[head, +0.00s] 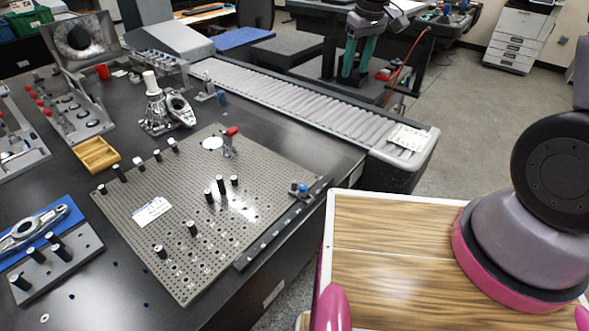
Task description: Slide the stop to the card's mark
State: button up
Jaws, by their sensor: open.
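A dark rail (270,237) runs along the right edge of the grey perforated plate (180,245). A small block with a blue knob (303,188), which looks like the stop, sits at the rail's far end. A white card with small print (152,211) lies flat on the plate's left part; its print is too small to read. Which mark it refers to I cannot tell. My gripper does not show clearly; only a pink-ringed arm base and pink parts of my body are in view.
Several dark pins (221,185) stand on the plate, near the rail. A red-handled clamp (230,141) stands at its far corner. A roller conveyor (300,100) lies behind.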

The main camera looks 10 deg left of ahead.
jog(key=s+a+f+n+g, duration=0.1)
jog(key=s+a+f+n, duration=0.25)
jog(key=a+f, duration=0.75)
jog(key=n+g+h, duration=0.1)
jog(key=n, duration=0.3)
send_over(294, 182)
notch_tip(294, 182, down, 12)
jog(key=shift+m, duration=0.25)
notch_tip(294, 182, down, 11)
jog(key=shift+r, duration=0.15)
grip_shut()
jog(key=shift+w, duration=0.1)
